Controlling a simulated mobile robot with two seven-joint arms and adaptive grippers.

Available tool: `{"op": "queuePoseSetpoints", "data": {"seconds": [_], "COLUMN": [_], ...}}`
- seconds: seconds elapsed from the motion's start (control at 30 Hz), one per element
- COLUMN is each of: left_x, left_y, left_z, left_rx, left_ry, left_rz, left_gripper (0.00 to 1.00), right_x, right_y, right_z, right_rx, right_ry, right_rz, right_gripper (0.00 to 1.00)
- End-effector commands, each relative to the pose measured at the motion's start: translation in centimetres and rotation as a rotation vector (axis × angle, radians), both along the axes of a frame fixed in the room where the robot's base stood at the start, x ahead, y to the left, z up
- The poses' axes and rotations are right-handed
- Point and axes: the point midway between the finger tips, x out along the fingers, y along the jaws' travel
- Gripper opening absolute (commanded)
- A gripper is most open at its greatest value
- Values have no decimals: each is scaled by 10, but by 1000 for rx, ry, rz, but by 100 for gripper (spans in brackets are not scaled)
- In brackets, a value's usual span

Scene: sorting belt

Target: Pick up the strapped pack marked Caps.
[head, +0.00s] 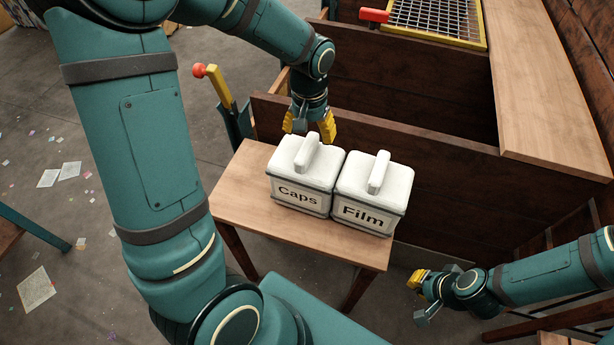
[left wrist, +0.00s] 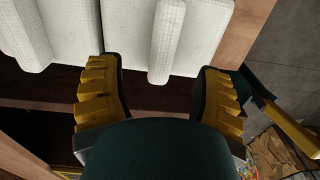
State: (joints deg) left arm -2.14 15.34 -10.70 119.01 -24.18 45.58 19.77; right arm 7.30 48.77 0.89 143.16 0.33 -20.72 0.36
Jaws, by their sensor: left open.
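The white strapped pack marked Caps (head: 288,200) stands upright on a small wooden table, with a raised handle on its top. Its top also shows in the left wrist view (left wrist: 202,40). The similar pack marked Film (head: 350,216) stands close against its right side; it is at the left in the left wrist view (left wrist: 65,30). My left gripper (head: 309,126) is open and empty at the far side of Caps. In the left wrist view its fingers (left wrist: 160,92) sit apart, on either side of the handle's line. My right gripper (head: 423,295) is low at the right, away from the packs; its jaw opening is unclear.
The small wooden table (head: 240,204) has bare room left of Caps. A dark wooden bin wall (head: 430,160) stands just behind the packs. A yellow lever with a red knob (head: 213,84) rises left of my left gripper. Papers litter the floor at left.

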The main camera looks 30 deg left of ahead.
Motion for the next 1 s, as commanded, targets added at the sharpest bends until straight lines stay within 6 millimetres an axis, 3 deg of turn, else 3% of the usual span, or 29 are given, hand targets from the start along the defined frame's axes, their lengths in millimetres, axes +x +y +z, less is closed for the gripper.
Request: {"op": "queuePoseSetpoints", "data": {"seconds": [0.4, 0.7, 0.9, 1.0], "left_x": [-7, -7, -7, -7], "left_y": [2, 2, 2, 2], "left_z": [-50, -52, -52, -52], "left_rx": [0, 0, 0, 0], "left_ry": [2, 0, 0, 0], "left_rz": [0, 0, 0, 0], "left_gripper": [66, 68, 0, 0], "right_x": [-3, -4, -4, -4], "right_y": [1, 1, 1, 1], "right_z": [-11, -11, -11, -11], "right_rx": [2, 2, 2, 2], "right_ry": [7, 8, 8, 8], "right_rz": [6, 6, 6, 6], "right_gripper": [0, 0, 0, 0]}}
